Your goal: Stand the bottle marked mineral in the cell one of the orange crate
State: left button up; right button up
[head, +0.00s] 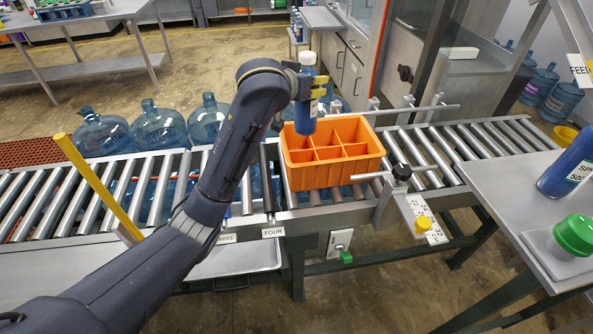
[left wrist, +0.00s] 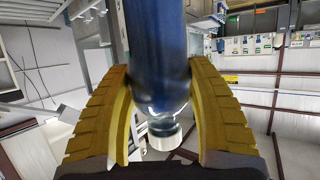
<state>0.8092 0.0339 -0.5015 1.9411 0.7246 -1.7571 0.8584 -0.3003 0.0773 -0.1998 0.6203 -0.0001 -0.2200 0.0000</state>
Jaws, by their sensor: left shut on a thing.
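The orange crate (head: 330,177) stands on the roller conveyor, divided into several cells that look empty where I can see into them. No cell markings are legible. My left gripper (head: 313,88) is shut on a blue bottle (head: 305,118), held roughly upright over the crate's back left corner. In the head view its lower end overlaps the back left cell; its exact height above it is unclear. In the left wrist view, the yellow fingers (left wrist: 158,105) flank the bottle (left wrist: 155,50). My right gripper is not in view.
The roller conveyor (head: 60,205) runs left to right, with a clamp (head: 400,172) at the crate's right. A yellow post (head: 95,185) rises at left. Large water jugs (head: 158,127) stand behind. A side table (head: 510,200) holds another blue bottle (head: 570,165) and a green-capped item (head: 575,235).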

pick_arm(q)
notch_tip(320, 180, down, 20)
jog(key=shift+a, duration=0.15)
dwell(0.7)
jog(key=o, duration=1.5)
jog(key=shift+f, duration=0.1)
jog(key=shift+o, duration=0.2)
jog(key=v, duration=1.2)
